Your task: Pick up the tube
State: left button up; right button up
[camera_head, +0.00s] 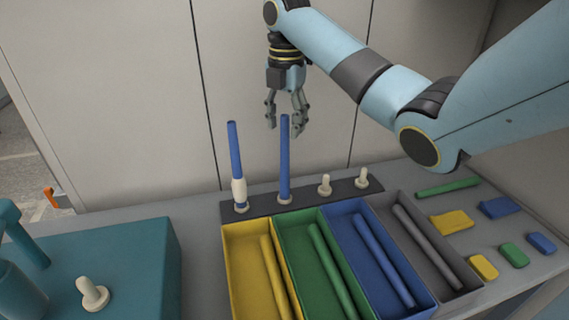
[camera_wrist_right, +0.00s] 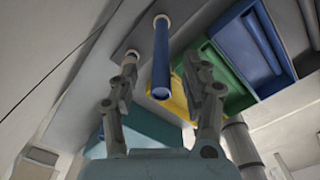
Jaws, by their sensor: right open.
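A blue tube (camera_head: 284,165) stands upright on a peg of the dark peg strip (camera_head: 262,203). A second blue tube (camera_head: 235,150), with a cream sleeve round its lower part, stands on the leftmost peg, leaning slightly. My right gripper (camera_head: 286,128) is open and empty, its fingers pointing down around the top of the first blue tube as seen in the head view. In the right wrist view this tube (camera_wrist_right: 161,60) shows between the two open fingers (camera_wrist_right: 162,88); I cannot tell whether its end is level with the fingertips. My left gripper is not in view.
Yellow (camera_head: 226,265), green (camera_head: 280,248), blue (camera_head: 332,237) and grey (camera_head: 382,222) trays hold tubes in front of the strip. A green tube (camera_head: 448,187) and several small blocks lie right. A teal box (camera_head: 150,255) stands left. Two cream pegs (camera_head: 325,185) are bare.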

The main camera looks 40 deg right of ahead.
aim_at(285, 140)
notch_tip(285, 140, down, 4)
jog(key=shift+s+a+r+p, duration=0.1)
jog(key=shift+p, duration=0.2)
jog(key=shift+f, duration=0.45)
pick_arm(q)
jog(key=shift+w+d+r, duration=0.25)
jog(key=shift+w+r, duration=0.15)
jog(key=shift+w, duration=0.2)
pick_arm(e)
grip_shut()
